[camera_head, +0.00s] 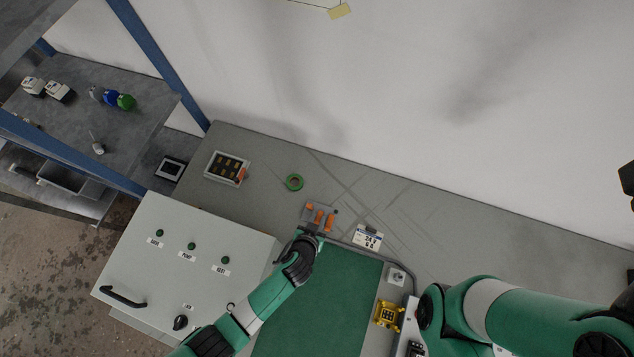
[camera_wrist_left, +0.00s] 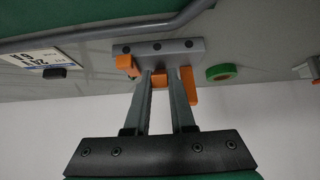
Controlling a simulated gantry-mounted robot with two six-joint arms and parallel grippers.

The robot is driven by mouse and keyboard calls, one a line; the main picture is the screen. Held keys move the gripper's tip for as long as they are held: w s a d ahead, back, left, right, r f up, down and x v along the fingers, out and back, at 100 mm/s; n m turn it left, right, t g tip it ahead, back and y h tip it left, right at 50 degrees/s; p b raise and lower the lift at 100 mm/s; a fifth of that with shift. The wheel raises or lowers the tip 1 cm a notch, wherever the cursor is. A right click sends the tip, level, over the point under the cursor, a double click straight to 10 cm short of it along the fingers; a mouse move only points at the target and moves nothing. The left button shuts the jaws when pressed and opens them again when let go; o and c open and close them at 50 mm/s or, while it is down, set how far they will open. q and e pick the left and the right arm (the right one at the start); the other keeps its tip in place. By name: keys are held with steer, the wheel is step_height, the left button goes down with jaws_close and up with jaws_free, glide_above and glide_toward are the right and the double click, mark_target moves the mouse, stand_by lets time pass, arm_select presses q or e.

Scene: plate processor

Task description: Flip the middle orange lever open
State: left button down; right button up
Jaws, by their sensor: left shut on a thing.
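The grey lever block (camera_wrist_left: 187,47) carries three orange levers. It also shows in the head view (camera_head: 308,213), on the bench behind the green mat. The middle orange lever (camera_wrist_left: 160,79) lies between the two fingers of my left gripper (camera_wrist_left: 160,75), which is shut on it. The fingers cover part of this lever. One outer lever (camera_wrist_left: 124,62) is short in the wrist view, and the other (camera_wrist_left: 188,84) reaches down beside a finger. In the head view my left gripper (camera_head: 309,236) reaches the block from the front. My right gripper is not in view; only its arm shows at lower right.
A green tape ring (camera_head: 295,182) lies behind the block. A white 24 V label plate (camera_head: 367,237) is to its right. A control cabinet (camera_head: 180,255) stands at left, a yellow fixture (camera_head: 388,314) at right. The green mat (camera_head: 340,290) is clear.

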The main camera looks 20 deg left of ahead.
arm_select(q)
steer(key=shift+w+r+g+p, duration=0.15)
steer(key=shift+r+g+p, duration=0.3)
steer(key=shift+p, duration=0.25)
steer(key=shift+w+g+p, duration=0.25)
steer(key=shift+g+p, duration=0.25)
steer(key=shift+g, duration=0.15)
steer(key=g, duration=0.1)
steer(key=w+g, duration=0.1)
steer(key=shift+r+g, duration=0.15)
steer(key=shift+g, duration=0.25)
steer(key=shift+w+g, duration=0.2)
steer(key=shift+g, duration=0.4)
steer(key=shift+w+d+r+g, duration=0.1)
steer(key=shift+r+g, duration=0.1)
steer(key=shift+g, duration=0.1)
steer(key=c, duration=1)
jaws_free()
steer(key=shift+c, duration=0.2)
